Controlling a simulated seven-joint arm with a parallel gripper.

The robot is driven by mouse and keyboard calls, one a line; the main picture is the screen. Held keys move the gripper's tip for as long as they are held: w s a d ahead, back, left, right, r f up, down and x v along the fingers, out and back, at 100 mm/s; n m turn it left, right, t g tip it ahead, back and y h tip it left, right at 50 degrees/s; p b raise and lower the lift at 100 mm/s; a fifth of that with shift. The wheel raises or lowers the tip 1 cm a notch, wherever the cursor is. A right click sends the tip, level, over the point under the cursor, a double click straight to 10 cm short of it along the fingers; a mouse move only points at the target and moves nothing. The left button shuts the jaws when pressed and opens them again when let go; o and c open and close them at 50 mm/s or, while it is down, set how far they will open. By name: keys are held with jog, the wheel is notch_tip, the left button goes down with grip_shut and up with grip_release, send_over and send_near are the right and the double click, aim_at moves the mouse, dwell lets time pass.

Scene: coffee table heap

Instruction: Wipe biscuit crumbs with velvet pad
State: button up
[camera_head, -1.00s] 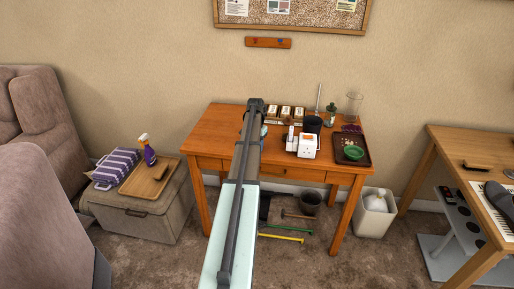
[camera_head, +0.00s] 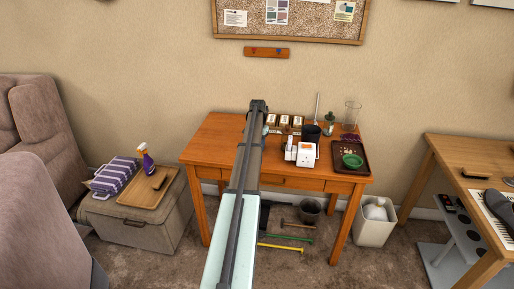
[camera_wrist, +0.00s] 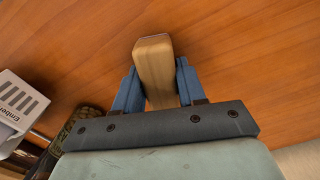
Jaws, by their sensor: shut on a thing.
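My gripper (camera_wrist: 156,68) is shut on a pale wooden block in the wrist view, with one blue finger on each side. The block looks like the wooden back of the velvet pad (camera_wrist: 155,58); no velvet face shows. It is over the orange-brown wooden table (camera_wrist: 85,50), and I cannot tell whether it touches the top. In the head view my arm hides the fingers and the pad. Small pale bits, possibly the biscuit crumbs, lie on the dark tray (camera_head: 367,166) at the table's right end, near a green bowl (camera_head: 352,160).
A white box-like device (camera_head: 306,154), a dark cup (camera_head: 311,134), a row of small boxes (camera_head: 285,121) and a glass (camera_head: 352,113) stand on the table. The table's front left is clear. An ottoman (camera_head: 130,222) holds a wooden tray (camera_head: 135,198) and spray bottle (camera_head: 146,160).

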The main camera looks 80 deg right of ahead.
jog(key=a, duration=1)
notch_tip(320, 180, up, 8)
dwell(0.7)
jog(key=shift+w+d+r, duration=0.1)
